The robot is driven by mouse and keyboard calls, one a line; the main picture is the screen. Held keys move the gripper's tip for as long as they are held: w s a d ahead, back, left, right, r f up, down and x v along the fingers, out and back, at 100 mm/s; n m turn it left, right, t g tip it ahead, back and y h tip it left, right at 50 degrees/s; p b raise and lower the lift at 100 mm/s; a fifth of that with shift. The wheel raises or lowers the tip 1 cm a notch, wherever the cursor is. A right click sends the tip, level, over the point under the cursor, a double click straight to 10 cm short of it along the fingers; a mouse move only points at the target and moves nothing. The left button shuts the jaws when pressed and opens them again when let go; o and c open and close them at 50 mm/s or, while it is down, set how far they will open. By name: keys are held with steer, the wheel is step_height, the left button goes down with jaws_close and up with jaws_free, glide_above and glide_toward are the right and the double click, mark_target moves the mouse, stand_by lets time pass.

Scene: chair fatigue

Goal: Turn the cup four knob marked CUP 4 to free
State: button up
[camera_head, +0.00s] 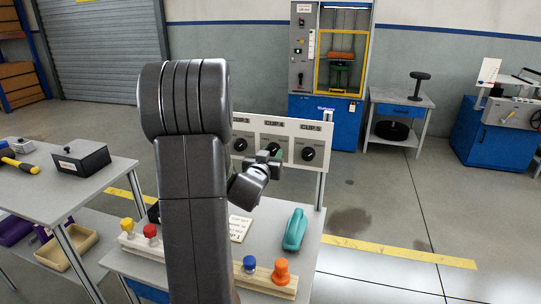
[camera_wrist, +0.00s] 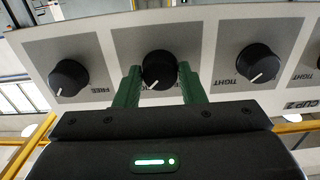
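The control panel (camera_head: 307,169) stands at the back of the near table, with a row of black knobs. In the head view my gripper (camera_head: 271,152) is at the middle visible plate, marked CUP 4, and hides most of its knob. In the wrist view, which looks upside down, the CUP 4 knob (camera_wrist: 158,66) sits between the green fingers of my gripper (camera_wrist: 159,84). The fingers appear closed against its sides. Its white pointer slants to the lower left of the picture. The lettering below it is mostly hidden.
Neighbouring knobs flank it in the wrist view, one by FREE (camera_wrist: 70,77) and one by TIGHT (camera_wrist: 258,62). Below the panel, the table holds a teal object (camera_head: 295,230) and a wooden rack (camera_head: 268,281) with coloured knobs. A side table (camera_head: 35,203) stands left.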

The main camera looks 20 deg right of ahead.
steer(key=shift+n, duration=0.3)
steer(key=n+p, duration=0.1)
steer(key=n, duration=0.3)
steer(key=n+p, duration=0.1)
steer(key=n, duration=0.4)
steer(key=shift+p, duration=0.3)
steer(key=n+p, duration=0.1)
steer(key=n, duration=0.3)
steer(key=shift+r, duration=0.1)
steer(key=shift+n+p, duration=0.8)
steer(key=shift+n, duration=1.3)
steer(key=o, duration=1)
steer(key=shift+s, duration=0.1)
